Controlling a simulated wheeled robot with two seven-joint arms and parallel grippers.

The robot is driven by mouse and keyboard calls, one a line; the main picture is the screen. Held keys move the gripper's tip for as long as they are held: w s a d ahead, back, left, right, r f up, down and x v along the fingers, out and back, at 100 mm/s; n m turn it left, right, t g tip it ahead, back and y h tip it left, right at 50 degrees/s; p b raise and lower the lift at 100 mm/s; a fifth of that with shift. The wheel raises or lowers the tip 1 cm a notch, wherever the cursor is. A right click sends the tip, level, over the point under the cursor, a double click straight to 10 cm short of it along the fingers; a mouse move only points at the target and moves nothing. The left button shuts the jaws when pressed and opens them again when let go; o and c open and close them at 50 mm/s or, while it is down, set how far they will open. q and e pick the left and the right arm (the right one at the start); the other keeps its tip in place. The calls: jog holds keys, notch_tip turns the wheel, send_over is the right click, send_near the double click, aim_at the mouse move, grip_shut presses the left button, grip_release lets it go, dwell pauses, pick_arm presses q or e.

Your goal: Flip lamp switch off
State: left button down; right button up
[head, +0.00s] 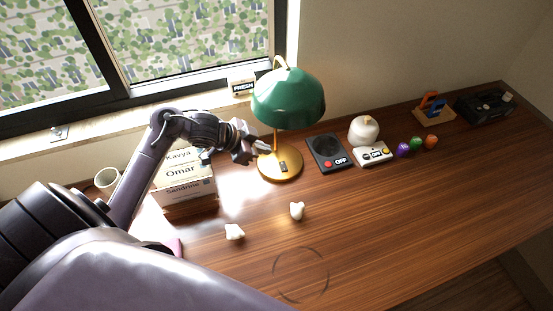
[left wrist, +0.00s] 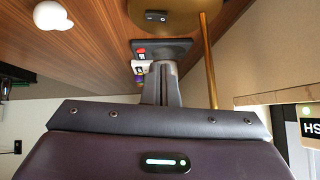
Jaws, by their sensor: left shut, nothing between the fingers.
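The desk lamp has a green shade (head: 288,97), a brass pole and a round brass base (head: 291,172) on the wooden desk. A small dark switch (head: 283,167) sits on the base; it also shows in the left wrist view (left wrist: 157,15). I cannot tell which way it is tipped. My left gripper (head: 263,148) is shut and empty, beside the pole under the left edge of the shade, above and behind the switch, apart from it. In the left wrist view its closed fingers (left wrist: 160,82) point toward the base side. My right gripper is not in view.
Right of the lamp are a black pad marked OFF (head: 326,152), a white switch box (head: 374,154) and several coloured eggs (head: 403,149). White lumps (head: 234,232) lie in front; the right foreground is clear.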

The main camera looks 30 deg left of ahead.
pick_arm(q)
send_over(283, 166)
jog(key=s+a, duration=0.1)
jog(key=s, duration=0.1)
jog(key=f, duration=0.4)
jog(key=shift+w+a+f, duration=0.1)
jog(key=shift+w+a, duration=0.05)
jog(key=shift+w, duration=0.1)
jog(key=f, duration=0.3)
jog(key=shift+w+a+f, duration=0.1)
jog(key=shift+w+f, duration=0.1)
jog(key=shift+w, duration=0.05)
jog(key=shift+f, duration=0.4)
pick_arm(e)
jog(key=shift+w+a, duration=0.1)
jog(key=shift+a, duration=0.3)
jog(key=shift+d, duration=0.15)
